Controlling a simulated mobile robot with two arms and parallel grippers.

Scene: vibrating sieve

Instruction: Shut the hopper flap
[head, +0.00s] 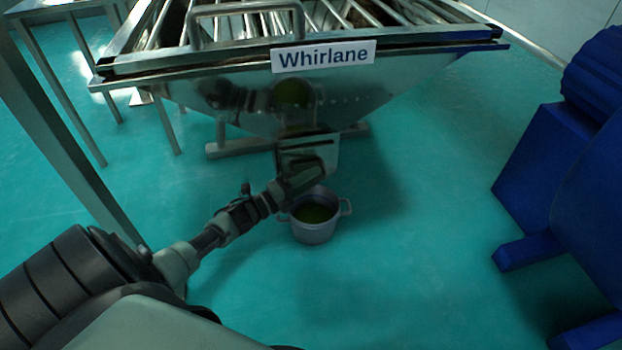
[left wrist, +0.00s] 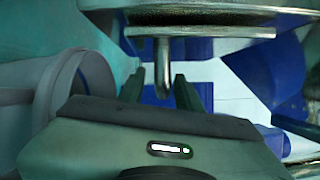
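The hopper (head: 365,95) is a shiny metal funnel under the sieve, with a "Whirlane" label (head: 323,56) on its front rim. The hopper flap (head: 322,147) is a small metal plate at its lower outlet. My left gripper (head: 318,172) is at the flap, partly covering it. In the left wrist view, my left gripper (left wrist: 168,88) is open, with a finger on each side of a short metal bar (left wrist: 162,65) that hangs below a metal plate (left wrist: 205,32). Gaps show beside the bar. My right gripper is out of view. How far the flap stands open is hard to tell.
A grey two-handled pot (head: 313,230) with greenish contents stands on the floor just below my left gripper. A large blue machine (head: 560,180) stands at the right. A metal frame (head: 60,100) is at the left. The turquoise floor between pot and machine is clear.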

